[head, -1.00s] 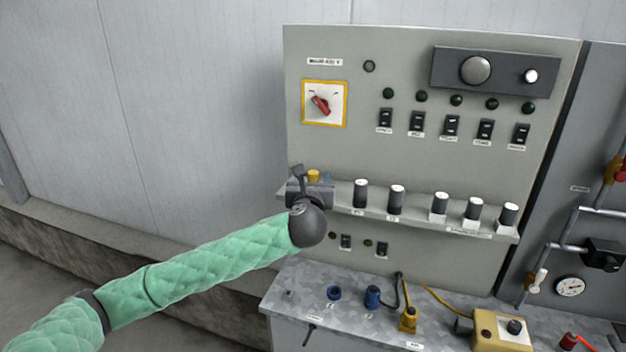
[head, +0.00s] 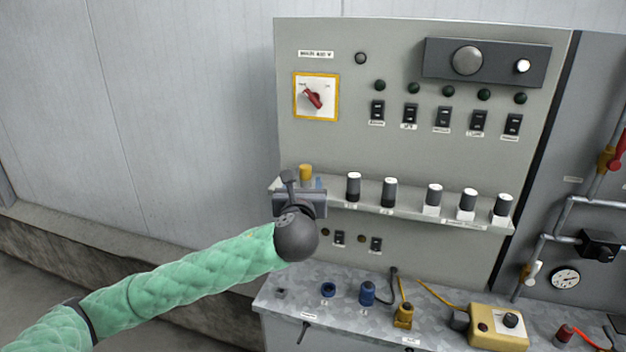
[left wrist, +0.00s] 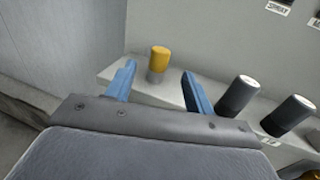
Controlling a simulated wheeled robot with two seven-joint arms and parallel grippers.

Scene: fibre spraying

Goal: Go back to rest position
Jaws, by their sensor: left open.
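My left gripper (head: 305,185) is in front of the left end of the shelf on the grey control panel, on its green-sleeved arm. In the left wrist view its two blue fingers (left wrist: 158,85) are spread apart, with nothing held between them. A yellow-topped knob (left wrist: 160,60) stands on the shelf beyond the fingertips, in the gap between them as seen there. In the head view the yellow knob (head: 306,172) shows just above the gripper, which hides its lower part. My right gripper is not in view.
The shelf (head: 335,208) carries several white-topped knobs to the right of my gripper. A red rotary switch (head: 313,98) sits above. Below, a metal counter (head: 335,315) holds blue and yellow connectors and a yellow box (head: 490,328). The space left of the panel is free up to the wall.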

